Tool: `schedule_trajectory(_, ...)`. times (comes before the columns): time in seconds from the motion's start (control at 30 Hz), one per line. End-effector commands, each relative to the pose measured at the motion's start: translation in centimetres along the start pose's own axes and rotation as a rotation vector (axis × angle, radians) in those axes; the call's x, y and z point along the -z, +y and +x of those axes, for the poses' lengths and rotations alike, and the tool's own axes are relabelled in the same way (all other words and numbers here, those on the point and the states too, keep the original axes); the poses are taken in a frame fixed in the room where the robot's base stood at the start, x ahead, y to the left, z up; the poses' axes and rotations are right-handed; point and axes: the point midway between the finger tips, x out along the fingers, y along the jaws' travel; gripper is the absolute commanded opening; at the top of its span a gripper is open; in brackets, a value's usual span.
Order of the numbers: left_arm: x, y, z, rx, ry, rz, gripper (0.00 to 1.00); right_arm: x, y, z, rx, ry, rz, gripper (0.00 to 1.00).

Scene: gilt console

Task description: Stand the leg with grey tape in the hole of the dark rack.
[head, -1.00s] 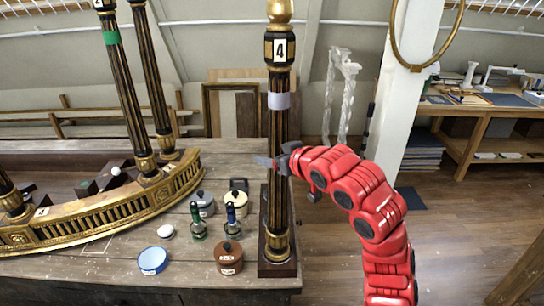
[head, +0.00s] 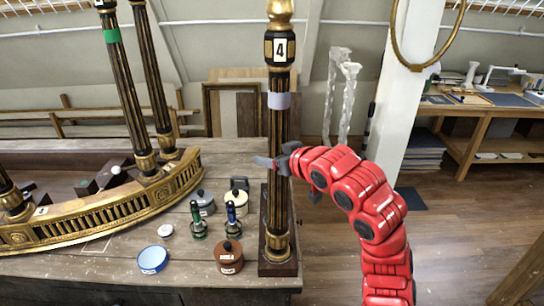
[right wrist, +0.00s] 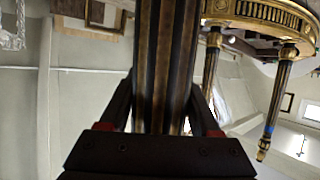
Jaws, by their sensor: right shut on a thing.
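The leg with grey tape (head: 279,101) is a dark fluted column with gilt ends and a label "4". It stands upright, or nearly so, at the right end of the table. Its gilt foot is over the dark rack (head: 284,269). The hole is hidden, and I cannot tell whether the foot is seated in it. My right gripper (head: 279,163) is shut on the shaft below the tape. In the right wrist view the dark shaft (right wrist: 168,60) fills the space between my fingers. My left gripper is not in view.
A gilt console frame (head: 110,210) with other legs, one green-taped (head: 112,37), is at left. Pots, two small bottles, a brown lidded pot (head: 229,260) and a blue-rimmed tin (head: 152,260) stand left of the rack. A white post (head: 405,110) rises behind my arm.

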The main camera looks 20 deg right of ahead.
Motion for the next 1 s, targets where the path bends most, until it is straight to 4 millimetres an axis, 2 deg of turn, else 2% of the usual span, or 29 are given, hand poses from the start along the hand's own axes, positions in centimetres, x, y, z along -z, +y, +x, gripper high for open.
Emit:
schedule_trajectory(0.43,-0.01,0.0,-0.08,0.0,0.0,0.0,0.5,0.02,-0.01,0.0,0.0,0.004,-0.001,0.0)
schedule_trajectory(0.47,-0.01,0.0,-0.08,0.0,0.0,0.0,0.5,0.01,-0.01,0.0,0.0,0.003,-0.001,0.68)
schedule_trajectory(0.6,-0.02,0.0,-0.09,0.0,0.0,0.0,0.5,-0.04,0.0,0.02,0.0,0.002,-0.001,0.93)
schedule_trajectory(0.63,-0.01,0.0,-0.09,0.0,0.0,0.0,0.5,-0.04,0.0,0.02,0.0,0.002,-0.001,0.98)
schedule_trajectory(0.67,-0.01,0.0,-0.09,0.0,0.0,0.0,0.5,-0.06,0.0,0.03,0.0,0.002,-0.001,0.99)
schedule_trajectory(1.0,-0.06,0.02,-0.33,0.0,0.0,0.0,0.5,-0.17,0.01,-0.26,0.0,0.002,0.0,0.99)
